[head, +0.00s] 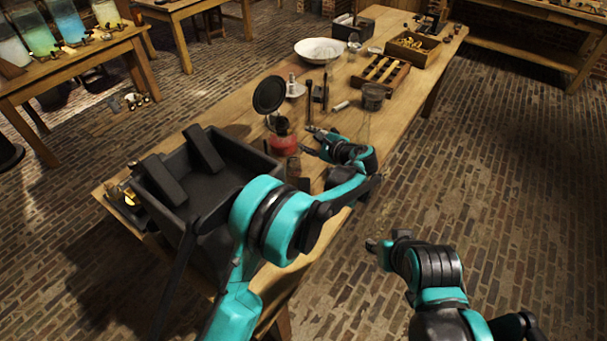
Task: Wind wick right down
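A small lamp with a red body (284,144) stands near the front part of the long wooden table. A dark round disc (269,95) stands upright just behind it. The lamp's wick and winding knob are too small to make out. My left gripper (307,139) is just right of the red lamp, its two dark fingers apart and pointing at it. I cannot tell whether a fingertip touches the lamp. My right gripper (373,245) hangs over the brick floor, right of the table, away from the lamp; its finger opening cannot be made out.
A black open box (215,188) fills the table's near end, left of my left arm. Behind the lamp are upright dark tools, a mesh-topped glass cylinder (373,96), a white bowl (319,50) and wooden trays (381,74). Coloured jars (70,29) stand on another table.

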